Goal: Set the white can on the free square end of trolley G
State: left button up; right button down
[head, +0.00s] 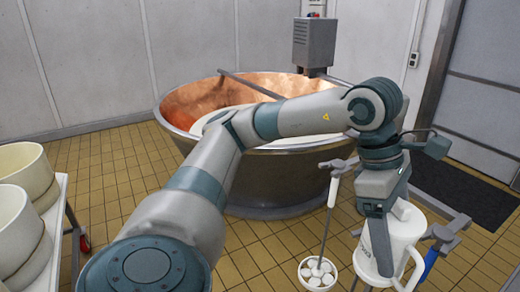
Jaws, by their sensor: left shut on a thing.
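The white can (404,240) shows at the lower right, with a loop handle on its right side. My left arm comes in from the left across the vat and bends down at the right. My left gripper (382,268) points down and is shut on the white can, hiding part of its front. The can's bottom is cut off or hard to make out. My right gripper is not in view. I cannot read any trolley letter, and no free square end shows clearly.
A large copper vat (290,185) with pale contents stands in the middle behind my arm. A trolley (62,215) with several cream tubs (22,172) is at the left edge. A long-handled white dish-like tool (318,278) is at the lower middle. A dark mat (465,190) lies by the door.

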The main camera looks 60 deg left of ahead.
pick_arm(q)
jog(key=a+f+m+g, duration=0.1)
jog(key=f+m, duration=0.1)
jog(key=m, duration=0.1)
jog(key=w+f+m+g, duration=0.1)
jog(key=f+m, duration=0.2)
jog(key=a+f+m+g, duration=0.1)
jog(key=f+m, duration=0.2)
jog(key=shift+w+a+g, duration=0.3)
jog(key=shift+w+a, duration=0.05)
notch_tip(320, 180, down, 7)
jog(key=a+m+g+y, duration=0.2)
jog(key=a+m+y, duration=0.1)
jog(key=m, duration=0.5)
jog(key=d+f+m+y, duration=0.1)
jog(key=d+m, duration=0.3)
jog(key=d, duration=0.4)
jog(key=shift+s+f+m, duration=0.25)
jog(key=shift+f+m, duration=0.15)
jog(key=shift+f, duration=0.2)
